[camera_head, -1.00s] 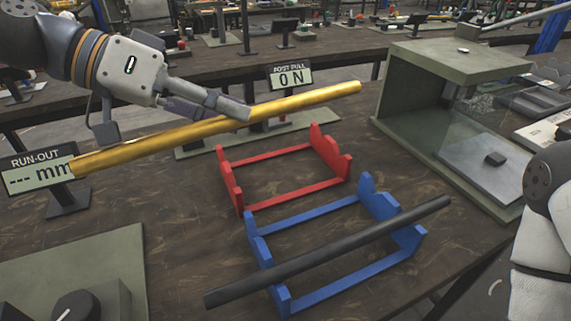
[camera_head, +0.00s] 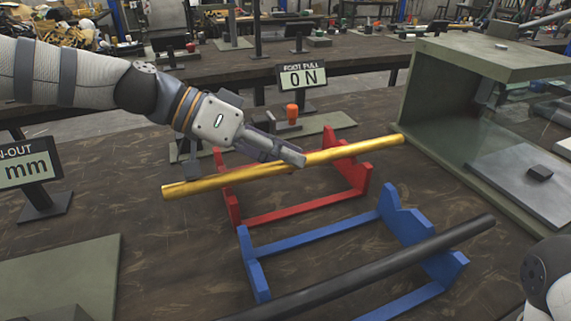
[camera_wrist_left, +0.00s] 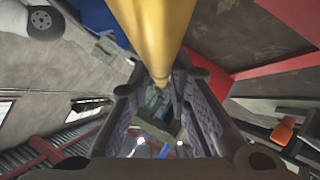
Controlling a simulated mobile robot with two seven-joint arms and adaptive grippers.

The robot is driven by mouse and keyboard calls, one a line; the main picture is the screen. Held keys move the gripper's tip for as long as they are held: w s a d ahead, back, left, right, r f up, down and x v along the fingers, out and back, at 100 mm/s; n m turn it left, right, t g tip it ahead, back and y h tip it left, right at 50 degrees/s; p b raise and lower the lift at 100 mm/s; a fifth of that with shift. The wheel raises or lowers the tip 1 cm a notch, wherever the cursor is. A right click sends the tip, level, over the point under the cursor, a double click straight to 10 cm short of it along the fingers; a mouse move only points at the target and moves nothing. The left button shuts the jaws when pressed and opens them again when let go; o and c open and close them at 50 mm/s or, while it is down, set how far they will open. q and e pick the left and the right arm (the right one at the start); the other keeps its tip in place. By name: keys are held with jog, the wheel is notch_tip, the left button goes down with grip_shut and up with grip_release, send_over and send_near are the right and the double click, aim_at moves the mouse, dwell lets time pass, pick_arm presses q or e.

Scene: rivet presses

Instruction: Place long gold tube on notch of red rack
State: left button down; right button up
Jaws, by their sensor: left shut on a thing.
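The long gold tube (camera_head: 345,152) is held by my left gripper (camera_head: 292,157) and slants up to the right over the red rack (camera_head: 310,208). Its right part crosses the rack's right upright and its left end sticks out past the left upright. I cannot tell whether it touches the notches. In the left wrist view, the gold tube (camera_wrist_left: 150,30) runs up from between the fingers, with the red rack (camera_wrist_left: 275,67) to the right. My right gripper is out of view; only part of my right arm shows at the lower right.
A blue rack (camera_head: 315,235) stands in front of the red rack, with a dark tube (camera_head: 380,267) lying across it. A display reading 0 N (camera_head: 302,75) and an orange-topped item (camera_head: 292,112) stand behind. A green open box (camera_head: 425,110) is at right. A run-out display (camera_head: 30,165) stands left.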

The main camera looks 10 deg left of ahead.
pick_arm(q)
jog(key=shift+f, duration=0.8)
jog(key=shift+r, duration=0.15)
jog(key=c, duration=1.9)
grip_release()
jog(key=shift+f, duration=0.2)
jog(key=o, duration=0.4)
